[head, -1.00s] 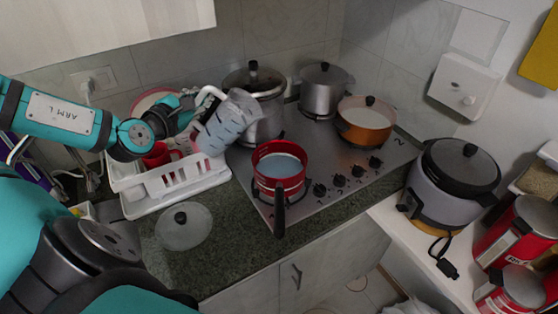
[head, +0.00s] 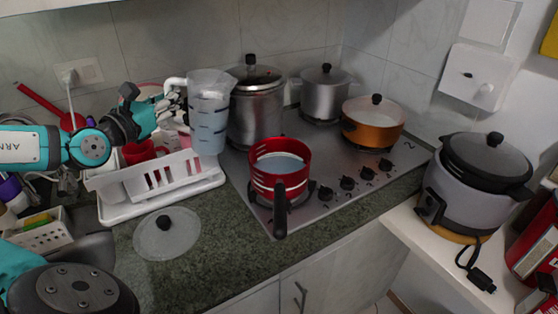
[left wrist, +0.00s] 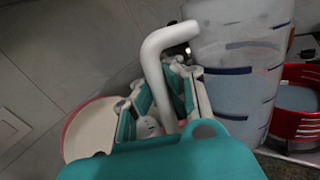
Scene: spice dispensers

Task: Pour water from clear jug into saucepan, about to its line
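The clear jug (head: 209,112) with dark level marks stands upright in the air above the right part of the white dish rack, with bluish water in its lower part. My left gripper (head: 176,105) is shut on the jug's white handle. In the left wrist view the handle (left wrist: 155,65) passes between the fingers of the gripper (left wrist: 165,110), and the jug (left wrist: 238,70) fills the right side. The red saucepan (head: 280,168) sits on the front left of the hob, right of the jug, with bluish water inside and its black handle toward me. My right gripper is not in view.
A tall steel pot (head: 256,105) stands close behind the jug. Another steel pot (head: 323,95) and an orange pan (head: 372,122) are on the hob (head: 340,205). A glass lid (head: 167,234) lies on the counter before the dish rack (head: 165,190).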

